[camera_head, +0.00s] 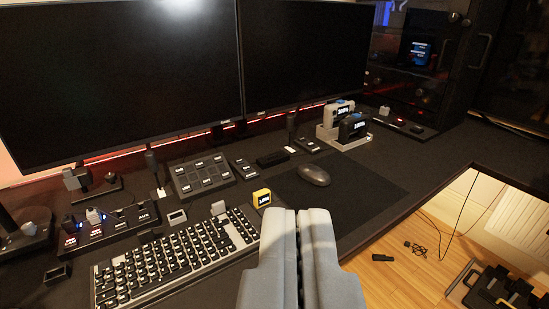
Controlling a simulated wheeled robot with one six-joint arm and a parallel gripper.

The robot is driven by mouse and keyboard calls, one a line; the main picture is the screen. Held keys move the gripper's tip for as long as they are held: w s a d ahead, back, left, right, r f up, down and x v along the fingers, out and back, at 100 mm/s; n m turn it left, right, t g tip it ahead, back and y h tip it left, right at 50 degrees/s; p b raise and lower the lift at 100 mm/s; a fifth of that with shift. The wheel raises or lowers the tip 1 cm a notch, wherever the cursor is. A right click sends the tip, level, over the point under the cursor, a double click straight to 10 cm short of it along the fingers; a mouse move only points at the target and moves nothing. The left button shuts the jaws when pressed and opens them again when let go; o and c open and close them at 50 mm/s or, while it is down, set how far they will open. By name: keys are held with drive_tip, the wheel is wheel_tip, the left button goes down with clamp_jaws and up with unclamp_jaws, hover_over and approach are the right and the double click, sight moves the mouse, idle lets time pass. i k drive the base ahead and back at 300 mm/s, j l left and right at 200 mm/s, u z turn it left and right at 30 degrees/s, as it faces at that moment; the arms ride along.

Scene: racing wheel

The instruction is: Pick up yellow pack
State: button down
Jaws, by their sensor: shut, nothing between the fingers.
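The yellow pack (262,199) is a small block with a dark face and pale lettering. It stands on the black desk, just right of the keyboard and at the left edge of the mouse mat. My gripper (299,212) is at the lower middle of the view, with its two grey fingers shut together and nothing between them. The fingertips appear just below and right of the yellow pack in the picture. I cannot tell the depth gap between them.
A keyboard (178,258) lies left of my gripper. A mouse (314,175) rests on the mat (365,200). A button box (201,178) and two monitors (115,75) stand behind. A holder with grey and black packs (353,127) is farther back. The desk's right front is clear.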

sight(261, 198)
drive_tip(key=u, duration=2.55)
drive_tip(key=j+z, duration=0.15)
drive_tip(key=z, duration=1.85)
drive_tip(key=k+l+z, duration=0.15)
drive_tip(key=k+z, duration=0.2)
drive_tip(key=k, duration=0.2)
